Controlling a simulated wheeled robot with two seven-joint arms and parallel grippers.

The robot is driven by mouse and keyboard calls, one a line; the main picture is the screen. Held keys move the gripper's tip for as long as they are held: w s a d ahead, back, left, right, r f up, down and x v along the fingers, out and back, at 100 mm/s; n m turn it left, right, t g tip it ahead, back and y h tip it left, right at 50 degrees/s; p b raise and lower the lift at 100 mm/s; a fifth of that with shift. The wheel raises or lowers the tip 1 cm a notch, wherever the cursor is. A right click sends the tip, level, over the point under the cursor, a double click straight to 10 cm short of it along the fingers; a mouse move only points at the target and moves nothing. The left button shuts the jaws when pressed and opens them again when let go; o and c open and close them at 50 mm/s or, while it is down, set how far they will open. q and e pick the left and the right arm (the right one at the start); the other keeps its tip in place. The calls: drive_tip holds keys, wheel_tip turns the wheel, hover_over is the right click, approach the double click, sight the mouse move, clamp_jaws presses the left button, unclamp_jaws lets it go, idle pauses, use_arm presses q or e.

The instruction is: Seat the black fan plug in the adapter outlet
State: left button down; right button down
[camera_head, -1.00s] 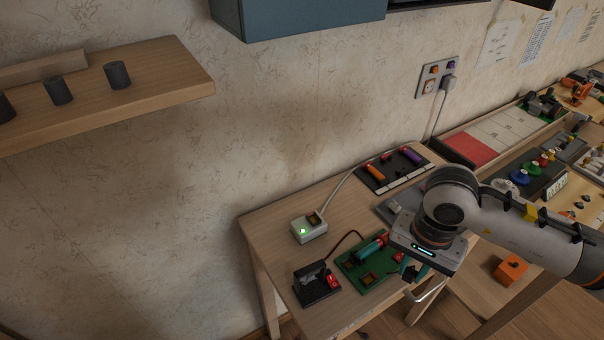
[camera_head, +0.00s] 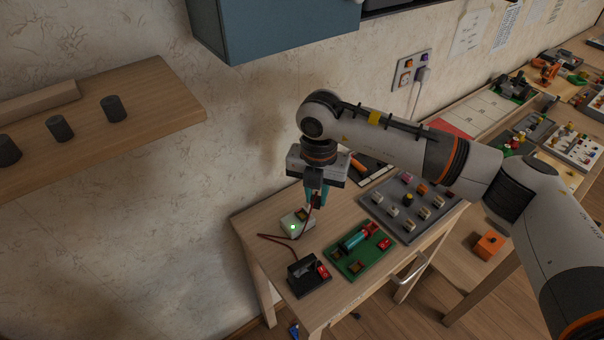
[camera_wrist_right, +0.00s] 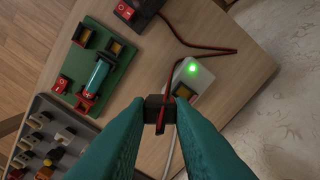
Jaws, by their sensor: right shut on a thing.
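My right gripper (camera_head: 316,203) is shut on the small black fan plug (camera_wrist_right: 158,101), which the right wrist view shows between the teal fingertips. A red and black cord (camera_wrist_right: 198,47) runs from the plug to the black fan base (camera_head: 309,274) with a red switch. The white adapter (camera_head: 291,228) has a lit green light and a dark outlet (camera_wrist_right: 184,91). In the right wrist view, the plug appears just below and left of this outlet. The plug looks held above the table, apart from the outlet; the exact height is hard to tell. My left gripper is out of view.
A green board (camera_head: 358,252) with a teal cylinder lies right of the fan base. A grey board (camera_head: 412,212) with several small parts lies farther right. A wooden shelf (camera_head: 160,118) juts out at left, and a blue cabinet (camera_head: 275,27) hangs above.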

drive_tip(key=w+a+r+m, duration=0.1)
drive_tip(key=a+m, duration=0.1)
drive_tip(key=m, duration=0.3)
drive_tip(key=m+b, duration=0.2)
hover_over(302, 216)
drive_tip(key=shift+f, duration=2.4)
drive_tip(key=shift+b, duration=0.4)
drive_tip(key=shift+f+b, duration=0.7)
drive_tip(key=shift+f, duration=0.3)
drive_tip(key=c, duration=1.2)
unclamp_jaws()
drive_tip(key=shift+r, duration=0.1)
drive_tip(key=shift+r, duration=0.1)
